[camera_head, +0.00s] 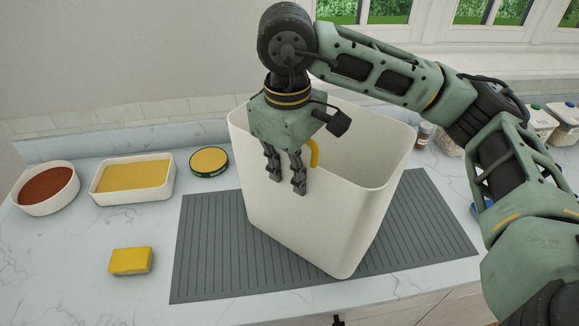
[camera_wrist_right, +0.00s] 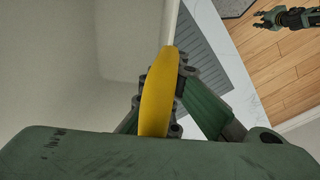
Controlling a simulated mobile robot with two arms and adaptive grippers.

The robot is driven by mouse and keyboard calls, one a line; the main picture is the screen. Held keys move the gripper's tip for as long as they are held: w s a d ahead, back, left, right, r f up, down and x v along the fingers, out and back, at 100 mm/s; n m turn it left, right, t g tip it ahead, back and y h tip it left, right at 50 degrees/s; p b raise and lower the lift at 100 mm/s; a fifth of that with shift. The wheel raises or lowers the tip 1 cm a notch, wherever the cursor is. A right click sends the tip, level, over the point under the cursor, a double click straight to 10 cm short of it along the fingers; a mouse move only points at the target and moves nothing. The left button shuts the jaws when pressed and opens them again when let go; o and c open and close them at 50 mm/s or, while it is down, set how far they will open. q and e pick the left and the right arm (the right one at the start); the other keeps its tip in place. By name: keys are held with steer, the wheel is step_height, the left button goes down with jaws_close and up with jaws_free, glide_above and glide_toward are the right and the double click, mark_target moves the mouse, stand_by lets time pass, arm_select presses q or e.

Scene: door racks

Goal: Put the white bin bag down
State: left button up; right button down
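The white bin bag shows as a tall, open, white bin-like container (camera_head: 330,235) over the grey ribbed mat, with its bottom edge at the mat. A curved yellow piece (camera_head: 314,153) is at its rim. My right gripper (camera_head: 285,183) points down at the rim, its fingers over the near wall with a small gap between them. In the right wrist view the yellow piece (camera_wrist_right: 158,92) lies between the fingers; whether they press on it is unclear. My left gripper (camera_wrist_right: 262,19) shows small in the right wrist view, over the wooden floor, with its fingers apart.
The ribbed mat (camera_head: 205,265) lies on a marble counter. To the left are a round bowl (camera_head: 47,205), a rectangular dish (camera_head: 132,194), a round tin (camera_head: 209,170) and a yellow sponge (camera_head: 130,261). Jars (camera_head: 540,125) stand at the back right. The front-left counter is clear.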

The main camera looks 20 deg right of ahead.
steer(key=shift+f+b, duration=0.2)
steer(key=shift+b, duration=0.1)
steer(key=c, duration=2)
jaws_free()
steer(key=shift+r, duration=0.1)
